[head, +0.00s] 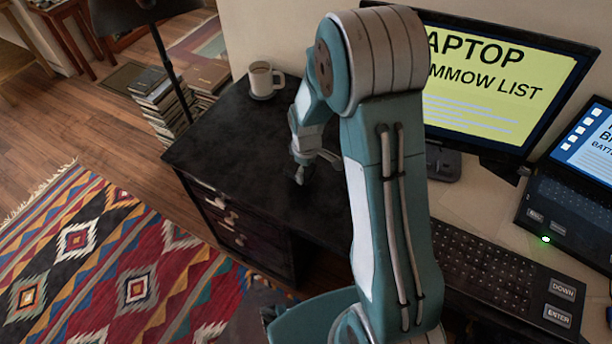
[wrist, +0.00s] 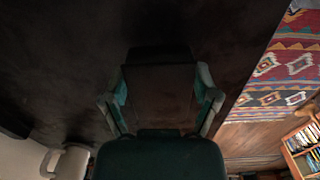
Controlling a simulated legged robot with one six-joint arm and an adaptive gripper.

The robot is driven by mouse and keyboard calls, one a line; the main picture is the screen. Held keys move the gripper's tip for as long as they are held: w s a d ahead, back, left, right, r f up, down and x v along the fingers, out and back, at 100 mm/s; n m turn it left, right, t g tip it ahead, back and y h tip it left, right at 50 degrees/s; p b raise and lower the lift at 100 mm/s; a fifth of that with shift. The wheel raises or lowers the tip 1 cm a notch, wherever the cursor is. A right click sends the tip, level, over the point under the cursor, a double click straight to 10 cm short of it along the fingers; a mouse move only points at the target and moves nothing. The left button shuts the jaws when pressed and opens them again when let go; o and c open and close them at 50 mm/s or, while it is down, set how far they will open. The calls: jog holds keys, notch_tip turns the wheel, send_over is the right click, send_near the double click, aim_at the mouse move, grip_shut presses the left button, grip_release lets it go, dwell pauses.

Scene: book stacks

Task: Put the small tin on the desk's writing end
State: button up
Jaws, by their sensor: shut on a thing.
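My gripper (head: 301,170) is low over the dark left part of the desk (head: 235,135), right of and in front of the mug. In the wrist view my gripper (wrist: 160,92) has a finger on each side of a dark, boxy thing (wrist: 159,108), which I take to be the small tin. The fingers are shut on it. It is dark against the dark desk top, so I cannot tell whether its underside touches the surface. In the head view the tin cannot be made out clearly at the fingertips.
A pale mug (head: 262,80) stands near the desk's back edge. A monitor (head: 490,80), a keyboard (head: 490,275) and a laptop (head: 575,190) fill the right part. A lamp pole (head: 170,65) and book stacks (head: 160,100) stand beyond the left edge. The dark top's left side is clear.

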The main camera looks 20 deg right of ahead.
aim_at(306, 177)
jog(key=shift+w+a+f, duration=0.1)
jog(key=shift+a+f, duration=0.05)
jog(key=shift+f, duration=1.5)
jog(key=o, duration=1.2)
jog(key=shift+f, duration=0.1)
jog(key=shift+c, duration=0.2)
notch_tip(306, 177, up, 13)
jog(key=shift+f, duration=0.15)
jog(key=s+r+m+t, duration=0.35)
jog(key=s+r, duration=0.45)
jog(key=r, duration=0.5)
jog(key=s+r+m+t, duration=0.1)
jog(key=s+r+m, duration=0.1)
jog(key=s, duration=0.4)
jog(key=s+r+m+t, duration=0.1)
jog(key=s+r+m, duration=0.2)
jog(key=s, duration=0.4)
jog(key=shift+s+r, duration=0.3)
jog(key=shift+r, duration=0.35)
